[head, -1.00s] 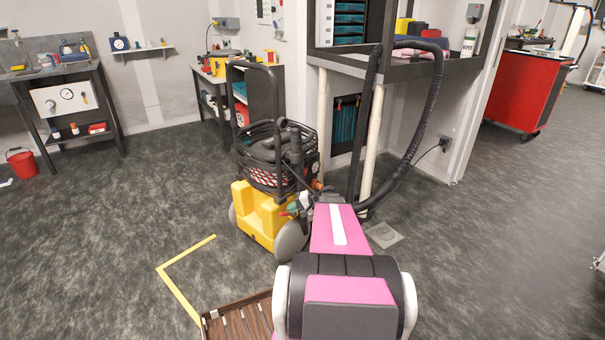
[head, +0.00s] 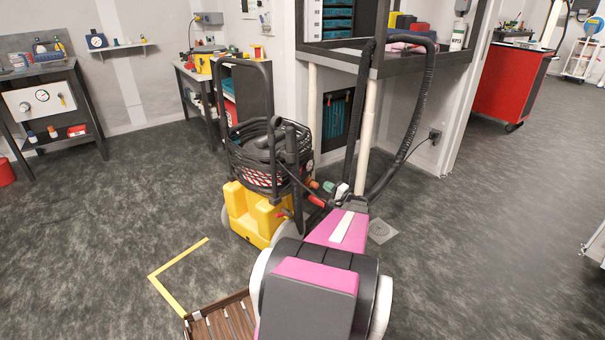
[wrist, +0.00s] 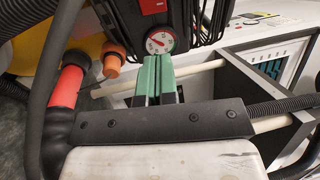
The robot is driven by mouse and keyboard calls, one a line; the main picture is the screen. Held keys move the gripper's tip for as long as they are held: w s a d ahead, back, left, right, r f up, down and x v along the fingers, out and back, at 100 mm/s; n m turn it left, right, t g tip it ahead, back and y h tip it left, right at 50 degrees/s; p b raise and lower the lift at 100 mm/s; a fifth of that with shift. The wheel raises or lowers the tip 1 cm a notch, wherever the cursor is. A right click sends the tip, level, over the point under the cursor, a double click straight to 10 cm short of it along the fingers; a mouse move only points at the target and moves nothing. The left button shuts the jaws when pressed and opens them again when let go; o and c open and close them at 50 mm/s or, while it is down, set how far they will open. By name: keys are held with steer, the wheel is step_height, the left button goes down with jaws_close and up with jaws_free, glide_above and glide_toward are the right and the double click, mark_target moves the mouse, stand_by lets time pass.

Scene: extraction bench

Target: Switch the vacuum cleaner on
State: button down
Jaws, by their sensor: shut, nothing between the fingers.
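The vacuum cleaner (head: 250,212) stands on the floor, with a yellow base and a black upper part wrapped in hose. In the wrist view, a round white-and-red dial (wrist: 160,40) with a pointer sits on its black housing, below a red panel (wrist: 153,7). My gripper (wrist: 157,58) has green fingers, shut and empty, with the tips just below the dial in the picture. I cannot tell whether they touch it.
An orange cap (wrist: 113,65) and a red pipe end (wrist: 65,86) are left of my fingers. A thick black hose (head: 418,110) arches to the right, by a bench on pale legs (head: 368,130). A wooden pallet (head: 225,322) lies in front. Floor at left is open.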

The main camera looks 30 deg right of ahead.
mark_target(301, 169)
steer(key=x, duration=1.4)
steer(key=shift+a, duration=0.1)
steer(key=shift+w+a+r+g, duration=0.2)
steer(key=shift+w+r+g, duration=0.1)
steer(key=shift+g, duration=0.3)
steer(key=shift+f, duration=0.1)
steer(key=shift+s+d, duration=0.2)
steer(key=shift+s, duration=0.2)
steer(key=r+v, duration=0.3)
steer(key=v, duration=1)
steer(key=shift+s, duration=0.2)
